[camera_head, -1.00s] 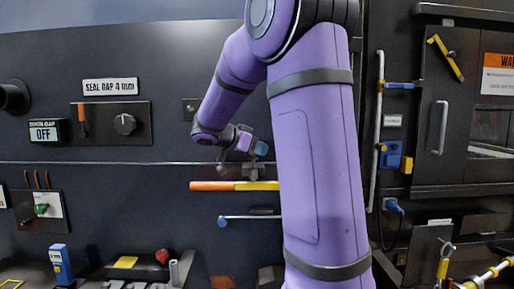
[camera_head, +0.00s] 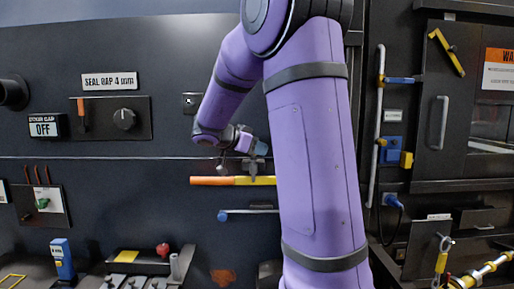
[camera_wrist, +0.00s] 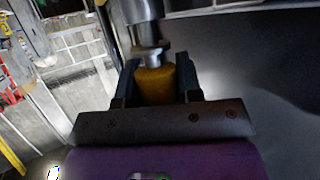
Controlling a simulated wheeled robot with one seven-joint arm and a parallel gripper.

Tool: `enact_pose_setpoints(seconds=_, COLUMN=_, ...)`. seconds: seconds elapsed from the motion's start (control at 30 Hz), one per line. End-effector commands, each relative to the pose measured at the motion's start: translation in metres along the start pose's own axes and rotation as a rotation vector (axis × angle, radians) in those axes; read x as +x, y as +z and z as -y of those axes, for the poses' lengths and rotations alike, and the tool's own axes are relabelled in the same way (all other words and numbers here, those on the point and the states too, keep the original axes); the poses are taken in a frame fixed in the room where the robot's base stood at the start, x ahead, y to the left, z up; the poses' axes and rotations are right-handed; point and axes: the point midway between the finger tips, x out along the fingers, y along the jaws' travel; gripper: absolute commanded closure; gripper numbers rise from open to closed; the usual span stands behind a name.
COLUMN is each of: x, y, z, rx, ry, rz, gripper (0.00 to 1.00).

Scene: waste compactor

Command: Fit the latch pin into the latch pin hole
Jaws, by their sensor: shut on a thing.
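My gripper (camera_wrist: 157,68) is shut on a mustard-yellow, short cylindrical piece, which looks like the grip of the latch pin (camera_wrist: 157,88). Its two dark fingers stand on either side of it. A metal disc and a wider metal cylinder (camera_wrist: 142,15) show just beyond the yellow piece; I cannot tell whether they belong to the pin. In the head view my gripper (camera_head: 256,163) is small, just above an orange-and-yellow bar (camera_head: 228,181) on the dark panel. The held piece is not clear there. I cannot make out the latch pin hole in either view.
A blue-tipped rod (camera_head: 240,213) sits below the bar. A knob box (camera_head: 124,120) is on the panel to the left. At the right are a tall grey rail (camera_head: 376,150), a door handle (camera_head: 439,124) and blue and yellow fittings (camera_head: 391,148). My arm covers the middle.

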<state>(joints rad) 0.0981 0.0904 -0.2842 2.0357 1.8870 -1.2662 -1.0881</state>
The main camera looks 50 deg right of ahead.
Motion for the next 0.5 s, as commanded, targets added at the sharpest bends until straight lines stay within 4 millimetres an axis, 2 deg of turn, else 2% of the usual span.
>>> enact_pose_setpoints(seconds=0.5, x=0.0034, y=0.0080, z=0.0001, rx=0.001, ry=0.000, rz=0.000, gripper=0.97)
